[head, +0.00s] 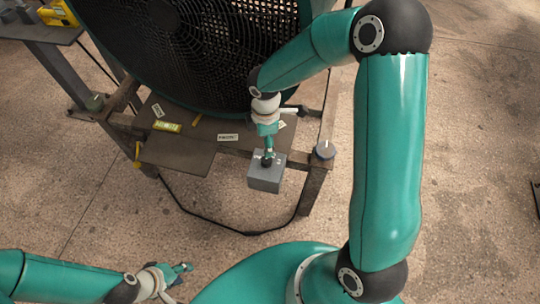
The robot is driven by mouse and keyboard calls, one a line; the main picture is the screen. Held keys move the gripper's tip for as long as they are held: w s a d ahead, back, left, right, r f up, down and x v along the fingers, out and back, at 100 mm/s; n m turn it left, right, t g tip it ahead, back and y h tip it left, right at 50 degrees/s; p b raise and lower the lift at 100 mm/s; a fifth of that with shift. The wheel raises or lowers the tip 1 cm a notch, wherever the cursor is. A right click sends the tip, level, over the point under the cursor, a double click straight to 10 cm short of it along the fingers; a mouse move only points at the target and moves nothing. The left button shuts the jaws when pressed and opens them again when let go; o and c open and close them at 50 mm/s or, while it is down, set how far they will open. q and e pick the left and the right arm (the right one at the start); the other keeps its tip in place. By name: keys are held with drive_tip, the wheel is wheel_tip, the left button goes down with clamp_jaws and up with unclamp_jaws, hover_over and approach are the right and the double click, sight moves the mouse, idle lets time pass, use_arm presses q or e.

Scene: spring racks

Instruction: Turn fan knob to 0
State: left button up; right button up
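A large dark fan (200,40) with a round grille and a green rim stands at the back. A grey control box (265,180) is at the front edge of the bench below it. My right gripper (267,156) points down onto the top of this box. A small dark part, perhaps the fan knob, shows at its fingertips, but whether the fingers are closed on it is too small to tell. The knob's dial marks cannot be read. My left gripper (178,281) is low at the left, away from the box, with its fingers apart and nothing between them.
The bench top (180,153) carries small labels and a yellow item (167,127). A black cable (215,223) loops over the floor. A yellow tool (57,13) lies on a table at upper left.

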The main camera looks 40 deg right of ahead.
sight(266, 159)
wheel_tip(266, 159, down, 10)
drive_tip(key=shift+f+b, duration=0.1)
drive_tip(key=shift+b, duration=0.3)
drive_tip(key=c, duration=1)
drive_tip(key=shift+d, duration=0.55)
drive_tip(key=shift+c, duration=0.6)
drive_tip(key=shift+a, duration=0.45)
drive_tip(key=shift+w+a+n, duration=0.15)
drive_tip(key=shift+a+n, duration=0.05)
drive_tip(key=shift+n, duration=0.4)
drive_tip(key=n+p, duration=0.2)
drive_tip(key=n, duration=0.3)
drive_tip(key=shift+n, duration=0.9)
